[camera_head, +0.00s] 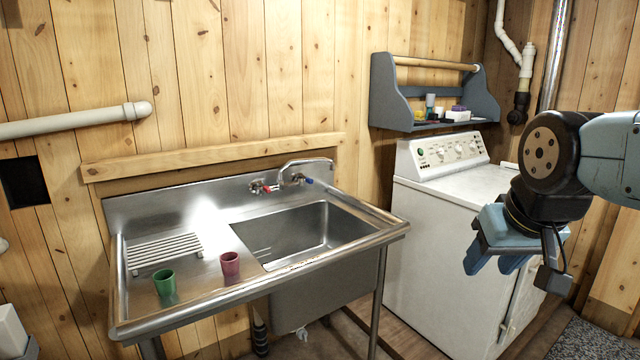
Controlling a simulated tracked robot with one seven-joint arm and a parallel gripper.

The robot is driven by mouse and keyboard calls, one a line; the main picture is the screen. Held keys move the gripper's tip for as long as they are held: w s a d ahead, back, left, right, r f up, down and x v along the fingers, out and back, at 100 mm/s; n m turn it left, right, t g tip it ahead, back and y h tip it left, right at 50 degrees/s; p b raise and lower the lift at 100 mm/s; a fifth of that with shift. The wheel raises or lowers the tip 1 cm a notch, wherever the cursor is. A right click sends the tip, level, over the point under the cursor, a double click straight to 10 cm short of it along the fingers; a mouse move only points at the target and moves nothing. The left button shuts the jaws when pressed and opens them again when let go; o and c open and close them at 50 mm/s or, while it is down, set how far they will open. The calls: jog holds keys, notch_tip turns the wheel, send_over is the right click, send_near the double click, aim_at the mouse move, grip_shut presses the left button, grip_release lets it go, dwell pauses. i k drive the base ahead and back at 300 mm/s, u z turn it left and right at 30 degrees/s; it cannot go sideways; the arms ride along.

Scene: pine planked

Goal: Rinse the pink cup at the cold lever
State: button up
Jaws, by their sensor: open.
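A pink cup (230,266) stands upright on the steel drainboard, just left of the sink basin (300,236). The wall faucet (299,170) is above the back of the basin. It has a red lever (267,188) on the left and a blue lever (309,181) on the right; the blue one looks like the cold lever. No water stream is visible. My gripper (496,264) is at the right, in front of the white washer and well away from the cup. It is open and empty, with its blue fingers pointing down.
A green cup (165,284) stands left of the pink cup, in front of a slatted rack (164,251). A white washer (445,240) stands right of the sink. A blue-grey wall shelf (432,100) holds small items above it. The sink's raised rim (330,256) borders the front.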

aim_at(299, 175)
jog(key=u, duration=0.15)
jog(key=i, duration=0.9)
jog(key=z, duration=0.1)
